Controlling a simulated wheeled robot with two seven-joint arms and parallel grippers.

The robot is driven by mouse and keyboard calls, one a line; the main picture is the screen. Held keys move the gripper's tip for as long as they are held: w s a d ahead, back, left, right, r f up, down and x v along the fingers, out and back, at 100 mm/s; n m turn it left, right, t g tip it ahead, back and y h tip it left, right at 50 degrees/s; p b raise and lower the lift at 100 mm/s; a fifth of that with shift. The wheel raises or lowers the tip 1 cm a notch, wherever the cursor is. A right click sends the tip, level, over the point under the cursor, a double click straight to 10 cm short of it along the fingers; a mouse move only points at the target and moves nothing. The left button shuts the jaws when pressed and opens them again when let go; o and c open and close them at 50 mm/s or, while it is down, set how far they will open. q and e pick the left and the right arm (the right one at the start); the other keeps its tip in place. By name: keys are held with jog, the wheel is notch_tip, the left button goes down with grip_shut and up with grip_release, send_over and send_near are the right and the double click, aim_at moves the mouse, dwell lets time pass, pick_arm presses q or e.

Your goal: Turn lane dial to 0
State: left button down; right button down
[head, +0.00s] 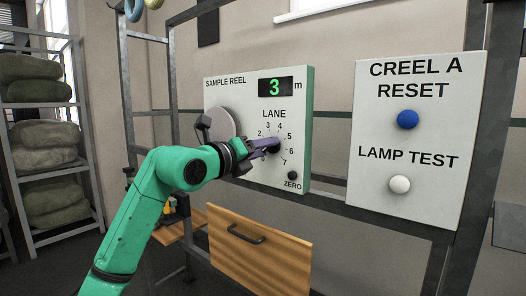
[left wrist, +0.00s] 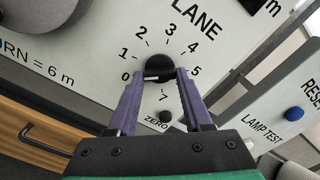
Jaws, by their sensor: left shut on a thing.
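The lane dial (head: 275,146) is a dark round knob on the white sample reel panel (head: 225,85), ringed by numbers. In the left wrist view the dial (left wrist: 161,65) has numbers from 0 at its left round to 7 below. A pale mark shows on its lower left part, on the side of the 0; its exact setting is hard to tell. My left gripper (head: 268,144) has purple fingers. It is shut on the dial, with a finger on either side, as the left wrist view shows (left wrist: 163,75). My right gripper is not in view.
The display (head: 275,87) reads 3 m in green. A grey reel disc (head: 218,124) with a crank is left of the dial, and the small dark zero button (head: 292,176) is below. A second panel (head: 375,150) with blue and white buttons stands right. A wooden drawer (head: 260,262) is below.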

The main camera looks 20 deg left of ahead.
pick_arm(q)
jog(key=shift+n, duration=0.9)
jog(key=shift+c, duration=1.6)
grip_release()
jog(key=b+v, duration=0.5)
jog(key=v, duration=0.9)
jog(key=shift+s, duration=0.25)
